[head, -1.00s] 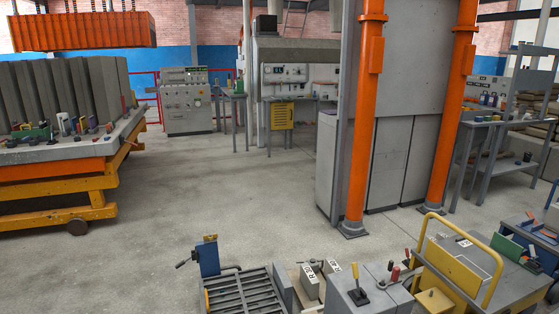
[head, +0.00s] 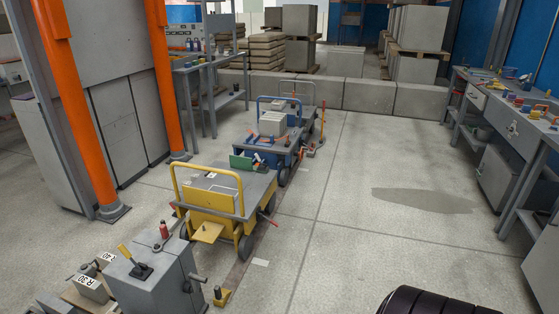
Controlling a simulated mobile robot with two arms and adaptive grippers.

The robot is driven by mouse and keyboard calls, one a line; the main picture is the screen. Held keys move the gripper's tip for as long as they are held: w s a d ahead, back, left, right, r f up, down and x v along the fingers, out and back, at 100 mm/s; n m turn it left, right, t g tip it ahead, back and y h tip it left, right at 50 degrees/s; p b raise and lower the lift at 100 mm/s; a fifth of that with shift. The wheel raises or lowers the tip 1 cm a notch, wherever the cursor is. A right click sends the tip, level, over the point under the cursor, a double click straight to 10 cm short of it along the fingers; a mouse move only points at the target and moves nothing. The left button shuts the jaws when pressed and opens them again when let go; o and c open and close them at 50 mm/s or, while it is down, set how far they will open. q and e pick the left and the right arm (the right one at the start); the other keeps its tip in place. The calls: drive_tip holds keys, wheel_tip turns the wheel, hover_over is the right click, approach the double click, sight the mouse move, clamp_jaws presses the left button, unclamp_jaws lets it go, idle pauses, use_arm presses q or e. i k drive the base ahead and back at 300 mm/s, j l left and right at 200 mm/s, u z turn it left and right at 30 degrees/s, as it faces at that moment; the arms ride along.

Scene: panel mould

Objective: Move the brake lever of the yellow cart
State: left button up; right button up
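The yellow cart (head: 225,194) stands left of centre in the head view, with a grey deck and a yellow push bar (head: 207,168) at its near left end. A thin lever with a red end (head: 267,218) sticks out low on its right side, near the wheel; it looks like the brake lever. Its exact tilt is too small to tell. Nothing of mine touches the cart. Neither of my grippers is in view.
A blue cart (head: 282,155) stands behind the yellow one. A grey control box with a yellow-handled lever (head: 128,256) is in front, beside blocks marked R30 and R40.

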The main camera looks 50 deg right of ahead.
sight(274, 224)
drive_tip(key=z, duration=1.55)
drive_tip(key=i+l+u, duration=0.25)
drive_tip(key=i+l, duration=0.35)
